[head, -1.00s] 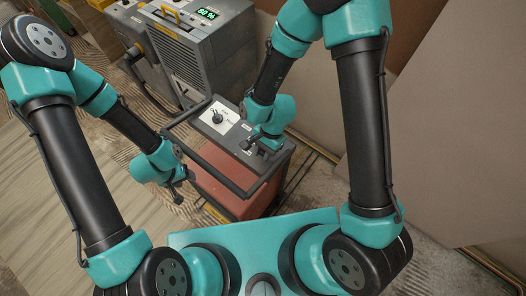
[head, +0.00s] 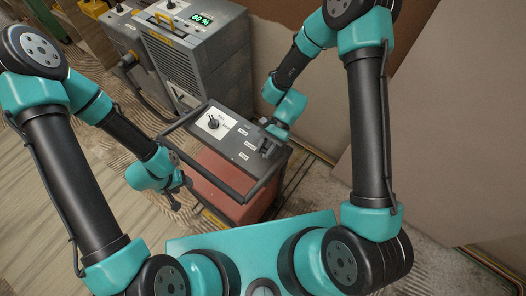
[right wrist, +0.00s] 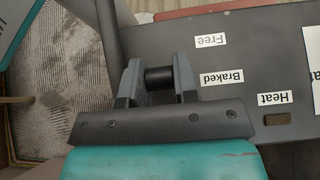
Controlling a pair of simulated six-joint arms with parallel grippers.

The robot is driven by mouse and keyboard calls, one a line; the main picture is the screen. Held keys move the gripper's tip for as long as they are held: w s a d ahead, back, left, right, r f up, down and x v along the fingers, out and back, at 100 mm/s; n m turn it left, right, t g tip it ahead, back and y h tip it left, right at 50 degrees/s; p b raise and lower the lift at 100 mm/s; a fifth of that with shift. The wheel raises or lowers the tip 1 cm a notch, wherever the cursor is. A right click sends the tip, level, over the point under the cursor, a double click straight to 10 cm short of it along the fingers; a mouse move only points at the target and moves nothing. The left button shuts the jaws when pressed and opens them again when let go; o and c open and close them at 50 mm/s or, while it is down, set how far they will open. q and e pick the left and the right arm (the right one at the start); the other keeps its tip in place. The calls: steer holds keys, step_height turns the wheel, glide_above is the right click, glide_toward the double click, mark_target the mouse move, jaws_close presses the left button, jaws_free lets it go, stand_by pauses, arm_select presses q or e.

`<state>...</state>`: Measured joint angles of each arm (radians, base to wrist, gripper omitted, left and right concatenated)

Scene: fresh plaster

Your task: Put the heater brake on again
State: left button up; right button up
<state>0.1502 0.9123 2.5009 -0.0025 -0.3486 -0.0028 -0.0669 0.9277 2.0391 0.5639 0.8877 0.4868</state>
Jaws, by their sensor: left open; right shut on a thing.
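The heater (head: 222,182) has a red body, a grey top panel (head: 228,146) and a dark tubular frame. My right gripper (head: 266,146) is at the panel's right end. In the right wrist view it (right wrist: 158,85) is shut on a short black brake knob (right wrist: 158,77). The knob is beside the "Braked" label (right wrist: 222,78); the "Free" label (right wrist: 210,41) is farther up that view. What lies under the knob is hidden by the fingers. My left gripper (head: 180,186) is open and empty, close to the left side of the frame.
A dial (head: 213,122) on a white plate sits at the panel's far left. A "Heat" label (right wrist: 273,99) is beside a small dark slot. A grey machine with a green display (head: 201,20) stands behind the heater. Boards (head: 440,130) lean at the right.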

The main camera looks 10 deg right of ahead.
steer(key=shift+w+d+f+g+y, duration=0.15)
steer(key=shift+w+d+g+y, duration=0.15)
steer(key=shift+g+y, duration=0.3)
steer(key=shift+w+d+f+g+y, duration=0.15)
steer(key=shift+w+d+g+y, duration=0.1)
steer(key=shift+g+y, duration=0.35)
steer(key=o, duration=0.9)
steer(key=shift+w+d, duration=0.1)
steer(key=v, duration=1.7)
steer(key=shift+d, duration=0.15)
steer(key=x, duration=1.5)
steer(key=shift+a, duration=0.25)
